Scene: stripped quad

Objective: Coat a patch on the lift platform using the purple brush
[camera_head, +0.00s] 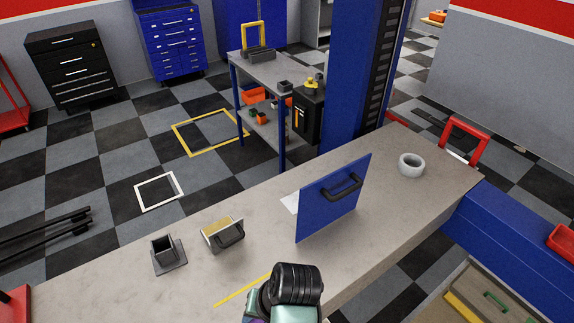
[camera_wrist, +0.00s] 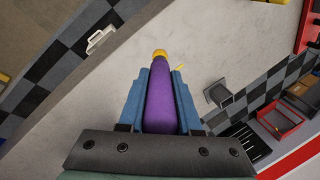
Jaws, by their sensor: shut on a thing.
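My gripper (camera_wrist: 160,74) is shut on the purple brush (camera_wrist: 160,105), with one blue finger along each side of its thick purple body. The brush's yellow tip (camera_wrist: 160,53) points away from the wrist, over the pale lift platform (camera_wrist: 215,35). Whether the tip touches the surface cannot be told. In the head view the long grey-beige platform (camera_head: 120,277) runs from lower left to upper right. A thin yellow line (camera_head: 242,289) lies on it near my arm. In the head view my arm's end hides the fingers and most of the brush.
A blue column (camera_head: 355,65) rises behind. Bare surface lies around the yellow line.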

